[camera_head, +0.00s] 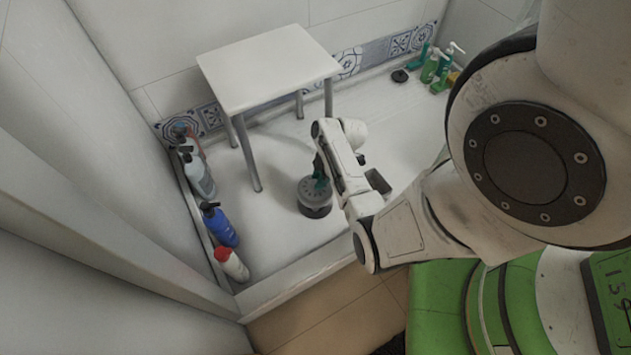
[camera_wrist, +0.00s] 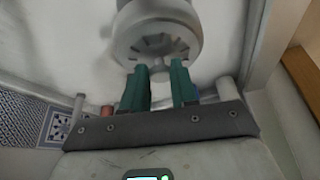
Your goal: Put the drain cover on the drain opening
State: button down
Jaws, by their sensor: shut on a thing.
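The drain cover (camera_head: 314,190) is a round grey piece with slots in its face and a dark lower side. In the head view it is in front of the stool, under my gripper (camera_head: 321,170). The wrist view shows the slotted cover (camera_wrist: 132,42) at the tips of my green fingers. My gripper (camera_wrist: 160,72) is shut on a narrow part of it. I cannot tell how far the cover is above the floor. A small dark round spot (camera_head: 400,75) at the back right of the shower floor looks like the drain opening.
A white stool (camera_head: 268,68) stands on the white shower floor (camera_head: 278,222). Bottles line the left edge, among them a blue one (camera_head: 220,226) and a red-capped one (camera_head: 232,265). Green bottles (camera_head: 430,68) stand at the back right. A raised rim (camera_head: 300,270) borders the front.

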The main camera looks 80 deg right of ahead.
notch_tip(320, 180, down, 7)
jog(key=b, duration=0.6)
jog(key=shift+r, duration=0.2)
jog(key=shift+f+b, duration=0.6)
jog(key=shift+b, duration=0.05)
jog(key=c, duration=0.8)
grip_release()
jog(key=p+v, duration=0.6)
jog(key=v, duration=0.5)
jog(key=w+a+r+m+g+h, duration=0.15)
jog(key=a+r, duration=0.25)
jog(key=a, duration=0.5)
jog(key=w+a+r+m+g, duration=0.15)
jog(key=a+r, duration=0.25)
jog(key=a, duration=0.5)
jog(key=w+a+r+m+h, duration=0.1)
jog(key=a+r+m, duration=0.1)
jog(key=a+r, duration=0.5)
jog(key=r+p, duration=1.1)
jog(key=a+r+p, duration=0.1)
jog(key=r+p, duration=1)
jog(key=p, duration=0.1)
jog(key=a+r+p, duration=0.1)
jog(key=r+p, duration=1)
jog(key=p, duration=0.1)
jog(key=shift+w+a+r, duration=0.1)
jog(key=shift+a, duration=0.15)
